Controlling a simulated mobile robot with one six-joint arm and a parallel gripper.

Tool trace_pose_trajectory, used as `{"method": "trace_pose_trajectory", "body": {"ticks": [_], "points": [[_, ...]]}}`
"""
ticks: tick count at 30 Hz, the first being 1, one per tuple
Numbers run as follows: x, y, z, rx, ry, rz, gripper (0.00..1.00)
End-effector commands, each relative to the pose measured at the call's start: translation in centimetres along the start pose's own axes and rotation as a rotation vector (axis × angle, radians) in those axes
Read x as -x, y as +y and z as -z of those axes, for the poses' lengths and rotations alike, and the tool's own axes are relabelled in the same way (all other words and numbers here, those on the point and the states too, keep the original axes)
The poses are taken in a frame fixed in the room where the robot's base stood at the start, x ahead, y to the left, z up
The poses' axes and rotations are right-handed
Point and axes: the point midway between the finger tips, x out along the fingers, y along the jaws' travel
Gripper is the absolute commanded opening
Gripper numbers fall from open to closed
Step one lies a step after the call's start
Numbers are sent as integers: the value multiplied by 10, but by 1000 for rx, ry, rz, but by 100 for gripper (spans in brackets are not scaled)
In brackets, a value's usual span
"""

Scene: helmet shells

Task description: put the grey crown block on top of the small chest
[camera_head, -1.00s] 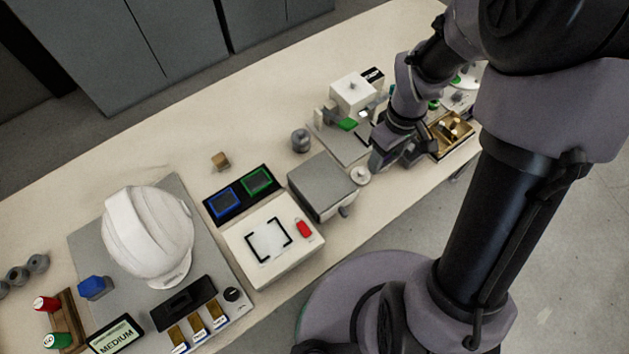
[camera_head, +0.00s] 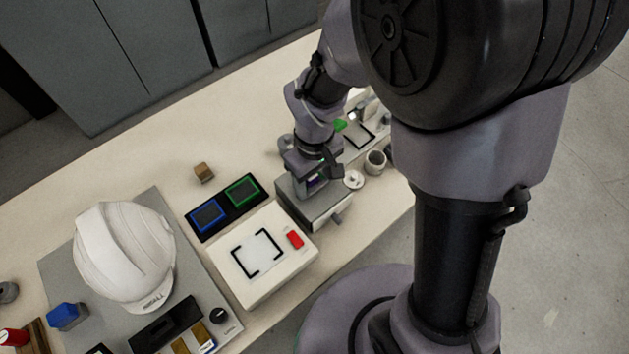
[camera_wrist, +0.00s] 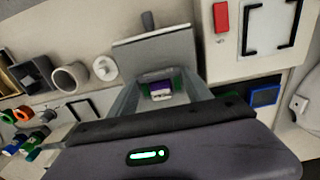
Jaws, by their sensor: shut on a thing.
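The small chest (camera_head: 319,211) is a low grey box with a knob on its front, at the middle of the table; its grey top also shows in the wrist view (camera_wrist: 160,52). My gripper (camera_head: 315,182) points down over the chest's top. In the wrist view my gripper (camera_wrist: 162,82) is shut on a small block, which I take as the grey crown block (camera_wrist: 160,90).
A white box with a red button (camera_head: 265,260) and a black panel with blue and green frames (camera_head: 224,207) stand left of the chest. A white round piece (camera_head: 354,180) and a grey cup (camera_head: 375,162) are to its right. A grey rounded object (camera_head: 287,142) is behind my gripper.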

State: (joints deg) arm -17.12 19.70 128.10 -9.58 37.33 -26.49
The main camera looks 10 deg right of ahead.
Motion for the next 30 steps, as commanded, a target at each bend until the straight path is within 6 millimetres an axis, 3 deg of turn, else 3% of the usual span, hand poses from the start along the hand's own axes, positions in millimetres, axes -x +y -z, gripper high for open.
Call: {"method": "trace_pose_trajectory", "body": {"ticks": [6,7,10,20,23,30], "points": [[-2,0,0,0,0,0,17],[-2,0,0,0,0,0,60],[-1,0,0,0,0,0,79],[3,0,0,0,0,0,79],[22,0,0,0,3,-1,79],[93,1,1,1,4,-1,79]]}}
